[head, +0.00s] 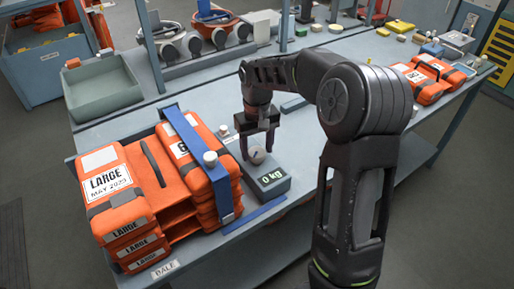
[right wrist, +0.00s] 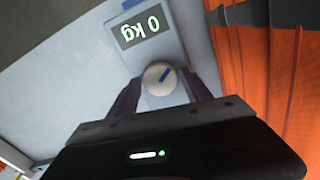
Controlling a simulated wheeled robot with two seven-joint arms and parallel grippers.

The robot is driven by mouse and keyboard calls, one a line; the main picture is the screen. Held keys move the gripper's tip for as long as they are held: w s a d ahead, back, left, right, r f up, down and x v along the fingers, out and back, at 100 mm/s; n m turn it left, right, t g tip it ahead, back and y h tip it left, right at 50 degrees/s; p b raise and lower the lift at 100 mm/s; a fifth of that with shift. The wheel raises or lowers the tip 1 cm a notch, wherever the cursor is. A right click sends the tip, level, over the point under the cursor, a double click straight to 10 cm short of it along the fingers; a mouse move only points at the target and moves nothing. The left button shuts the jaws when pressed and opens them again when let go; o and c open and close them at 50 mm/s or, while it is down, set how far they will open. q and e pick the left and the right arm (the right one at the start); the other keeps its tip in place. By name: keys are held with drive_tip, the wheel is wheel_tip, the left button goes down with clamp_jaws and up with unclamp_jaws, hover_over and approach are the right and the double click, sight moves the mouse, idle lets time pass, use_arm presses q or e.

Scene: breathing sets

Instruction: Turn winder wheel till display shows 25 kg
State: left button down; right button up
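The winder wheel (head: 257,156) is a small pale round knob on a grey unit at the right of the orange bale. In the right wrist view the wheel (right wrist: 158,80) bears a blue mark pointing up and right. The display (head: 271,177) on the same unit reads 0 kg; it also reads so in the right wrist view (right wrist: 143,28). My right gripper (head: 257,148) points down over the wheel. Its fingers (right wrist: 160,84) are spread, one on each side of the wheel; I cannot tell whether they touch it. My left gripper is not in view.
Orange packs (head: 120,205) labelled LARGE are stacked at the left, with a blue strap (head: 200,160) over them. A green-grey tray (head: 103,90) stands behind. More orange packs (head: 428,78) lie at the right. The bench between is partly covered by my arm.

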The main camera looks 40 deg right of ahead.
sight(257, 152)
drive_tip(key=shift+o, duration=0.9)
drive_tip(key=shift+r, duration=0.1)
wheel_tip(257, 152, up, 8)
drive_tip(key=shift+f+b, duration=0.2)
drive_tip(key=shift+b, duration=0.25)
